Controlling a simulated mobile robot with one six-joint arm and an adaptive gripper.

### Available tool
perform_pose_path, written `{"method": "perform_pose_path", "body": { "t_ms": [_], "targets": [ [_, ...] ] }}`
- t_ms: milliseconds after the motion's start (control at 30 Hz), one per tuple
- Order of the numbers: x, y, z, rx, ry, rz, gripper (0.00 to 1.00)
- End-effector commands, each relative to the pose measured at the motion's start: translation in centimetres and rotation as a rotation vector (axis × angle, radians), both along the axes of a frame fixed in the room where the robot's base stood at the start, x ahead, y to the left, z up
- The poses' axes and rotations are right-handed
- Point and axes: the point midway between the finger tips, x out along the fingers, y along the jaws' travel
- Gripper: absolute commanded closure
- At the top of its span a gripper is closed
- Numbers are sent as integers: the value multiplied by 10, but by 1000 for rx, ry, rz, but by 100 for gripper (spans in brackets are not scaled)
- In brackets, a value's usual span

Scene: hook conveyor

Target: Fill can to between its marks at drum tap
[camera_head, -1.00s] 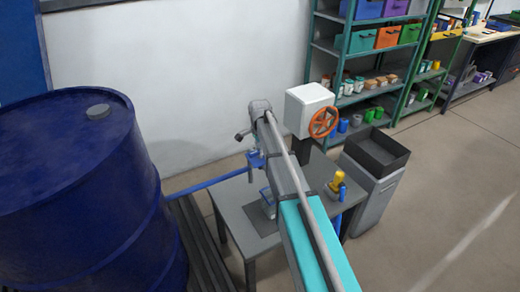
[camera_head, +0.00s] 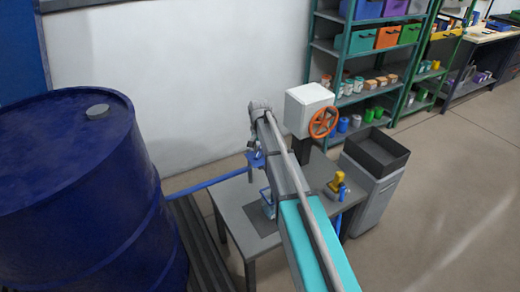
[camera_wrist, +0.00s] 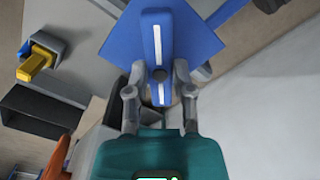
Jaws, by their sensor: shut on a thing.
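The drum (camera_head: 75,190) is a large dark blue barrel at the left of the head view. A blue pipe (camera_head: 207,185) runs from its side to the blue tap (camera_head: 256,160) above the grey table. In the wrist view, my gripper (camera_wrist: 159,98) is shut on the tap's blue lever (camera_wrist: 157,40), which has white stripes and lies in front of a blue plate (camera_wrist: 190,35). The can (camera_head: 267,203) stands on a dark pad below the tap, partly hidden by my arm. Its marks and liquid level cannot be made out.
A yellow and blue object (camera_head: 337,184) is on the table's right side. A dark open bin (camera_head: 376,152) stands right of it. Shelves line the wall; open floor lies at right.

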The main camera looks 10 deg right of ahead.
Motion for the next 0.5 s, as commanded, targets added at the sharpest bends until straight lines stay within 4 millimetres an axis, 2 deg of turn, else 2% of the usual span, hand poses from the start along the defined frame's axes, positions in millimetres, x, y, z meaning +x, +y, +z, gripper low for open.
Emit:
{"method": "perform_pose_path", "body": {
  "t_ms": [500],
  "targets": [
    [2, 1, 0, 0, -4, 53, 100]
  ]
}}
